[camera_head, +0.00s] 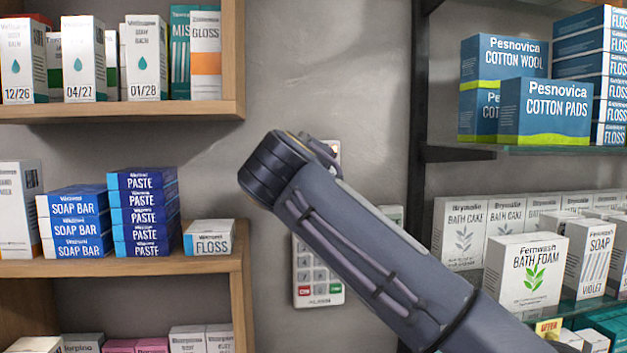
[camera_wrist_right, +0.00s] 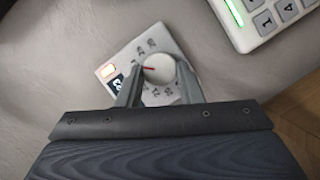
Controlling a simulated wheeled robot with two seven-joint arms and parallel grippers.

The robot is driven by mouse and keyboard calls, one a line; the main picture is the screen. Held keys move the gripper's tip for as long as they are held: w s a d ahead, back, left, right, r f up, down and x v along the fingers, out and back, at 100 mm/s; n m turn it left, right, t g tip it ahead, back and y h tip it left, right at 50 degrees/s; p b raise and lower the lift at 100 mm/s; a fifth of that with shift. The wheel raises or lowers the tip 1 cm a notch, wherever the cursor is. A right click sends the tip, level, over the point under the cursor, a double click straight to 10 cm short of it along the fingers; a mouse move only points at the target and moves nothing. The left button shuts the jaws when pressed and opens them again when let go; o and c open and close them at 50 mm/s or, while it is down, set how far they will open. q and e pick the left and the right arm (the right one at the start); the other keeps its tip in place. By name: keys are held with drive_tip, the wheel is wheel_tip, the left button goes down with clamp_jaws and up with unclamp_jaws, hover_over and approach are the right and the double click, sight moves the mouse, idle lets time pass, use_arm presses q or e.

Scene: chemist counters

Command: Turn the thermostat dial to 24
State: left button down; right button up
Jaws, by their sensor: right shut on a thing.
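The thermostat (camera_wrist_right: 110,68) is a white square plate on the grey wall, tilted in the right wrist view, with a small lit orange patch and a dark display at its left. Its round pale dial (camera_wrist_right: 158,66) has a red pointer mark and is ringed by small numbers too blurred to read. My right gripper (camera_wrist_right: 160,70) is shut on the dial, one finger on each side. In the head view my right arm hides nearly all of the thermostat; only a corner (camera_head: 334,147) shows. My left gripper is in neither view.
A white keypad (camera_head: 305,285) hangs on the wall below, partly behind my arm; it also shows in the right wrist view (camera_wrist_right: 240,32). Wooden shelves (camera_head: 130,109) with boxes stand at the left. Glass shelves (camera_head: 540,152) with boxes stand at the right.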

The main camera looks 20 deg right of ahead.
drive_tip(key=shift+f, duration=0.1)
drive_tip(key=o, duration=1)
drive_tip(key=shift+s, duration=0.1)
drive_tip(key=shift+b+v, duration=0.8)
drive_tip(key=shift+v, duration=3.1)
drive_tip(key=shift+f, duration=0.1)
